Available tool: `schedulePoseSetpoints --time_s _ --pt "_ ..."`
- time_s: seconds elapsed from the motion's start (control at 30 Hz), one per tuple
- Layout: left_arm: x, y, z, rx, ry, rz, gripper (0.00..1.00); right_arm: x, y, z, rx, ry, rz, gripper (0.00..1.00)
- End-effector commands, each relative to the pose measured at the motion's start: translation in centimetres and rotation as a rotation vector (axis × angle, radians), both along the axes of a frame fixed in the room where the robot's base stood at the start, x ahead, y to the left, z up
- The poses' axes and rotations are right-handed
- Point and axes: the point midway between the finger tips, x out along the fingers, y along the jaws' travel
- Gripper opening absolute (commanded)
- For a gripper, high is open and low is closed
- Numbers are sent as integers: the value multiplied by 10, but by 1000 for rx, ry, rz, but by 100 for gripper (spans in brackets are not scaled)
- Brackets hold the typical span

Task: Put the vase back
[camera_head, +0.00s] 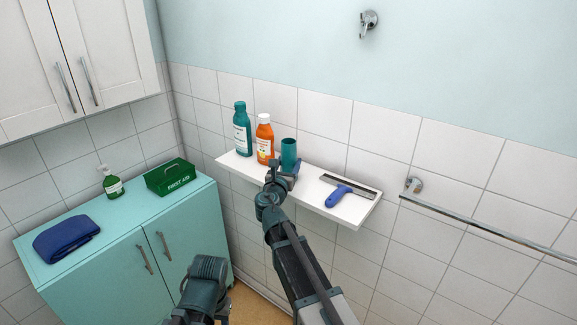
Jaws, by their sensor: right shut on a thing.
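The vase looks to be the teal cylinder (289,149), upright at the white wall shelf (312,186), just right of an orange bottle. My right gripper (287,173) is shut on its lower part, reaching in from the front. The gripper and wrist hide the vase's base, so I cannot tell whether it rests on the shelf or hangs just above it. A link of my left arm shows at the bottom; its gripper fingers do not show.
A teal bottle (242,132) and the orange bottle (265,140) stand left of the vase. A blue-handled squeegee (343,190) lies on the shelf's right part. A teal cabinet (130,232) holds a soap bottle (112,182), first-aid box (170,178) and folded blue cloth (66,238). A rail (480,230) is right.

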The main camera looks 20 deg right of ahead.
Motion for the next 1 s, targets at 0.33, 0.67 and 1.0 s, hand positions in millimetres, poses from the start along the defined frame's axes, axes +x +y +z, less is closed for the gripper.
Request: schedulePoseSetpoints --time_s 0.33,0.67,1.0 --pt "0 0 -3 0 0 0 50 0 0 -3 0 0 0 94" --pt "0 0 3 0 0 0 50 0 0 3 0 0 0 94" --pt "0 0 0 0 0 0 50 -60 32 0 0 0 3 94"
